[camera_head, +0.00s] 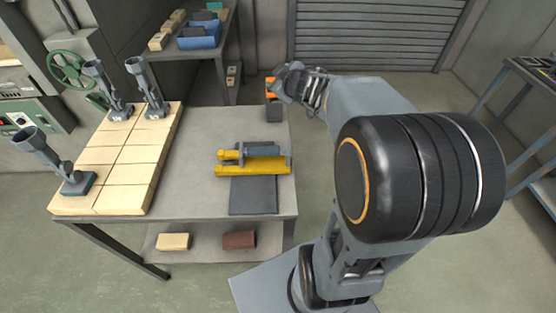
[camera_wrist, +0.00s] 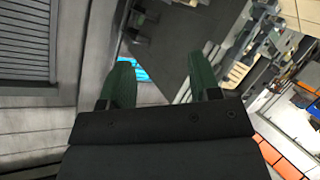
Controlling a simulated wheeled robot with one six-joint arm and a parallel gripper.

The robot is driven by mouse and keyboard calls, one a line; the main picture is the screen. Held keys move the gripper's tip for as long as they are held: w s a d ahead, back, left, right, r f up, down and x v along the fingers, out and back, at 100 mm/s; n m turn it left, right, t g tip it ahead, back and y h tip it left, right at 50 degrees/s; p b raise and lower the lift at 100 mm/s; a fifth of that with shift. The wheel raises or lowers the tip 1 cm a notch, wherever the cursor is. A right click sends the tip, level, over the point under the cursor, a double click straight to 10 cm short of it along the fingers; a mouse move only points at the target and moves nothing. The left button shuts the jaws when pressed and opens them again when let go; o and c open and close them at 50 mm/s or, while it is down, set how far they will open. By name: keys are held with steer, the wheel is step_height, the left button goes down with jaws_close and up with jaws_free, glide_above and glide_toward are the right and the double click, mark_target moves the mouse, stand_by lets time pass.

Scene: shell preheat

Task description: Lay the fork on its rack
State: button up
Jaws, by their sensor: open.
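A yellow and grey assembly of long parallel bars (camera_head: 262,168) lies across the right part of the table, behind a dark mat. It seems to be the fork or its rack; I cannot tell which part is which. My gripper (camera_head: 281,79) is raised at the table's far right corner, well beyond the yellow bars. In the wrist view its two dark green fingers (camera_wrist: 162,75) stand apart with nothing held between them. Neither fork nor rack can be made out in the wrist view.
The grey table (camera_head: 192,150) is clear in the middle. Cream tiles (camera_head: 125,165) at its left carry grey funnel-shaped pieces (camera_head: 151,85). A dark block with orange (camera_head: 273,112) stands by my gripper. A blue bin (camera_head: 199,36) sits on the back table.

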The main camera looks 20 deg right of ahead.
steer(key=s+a+f+m+g, duration=0.3)
steer(key=s+a+g, duration=0.1)
steer(key=s, duration=0.7)
steer(key=s+a+f+m+g, duration=0.3)
steer(key=s+a, duration=0.4)
steer(key=s, duration=0.4)
steer(key=shift+f+m+g, duration=0.4)
steer(key=shift+m+g, duration=0.1)
steer(key=shift+g, duration=0.5)
steer(key=shift+w, duration=0.1)
steer(key=shift+c, duration=0.3)
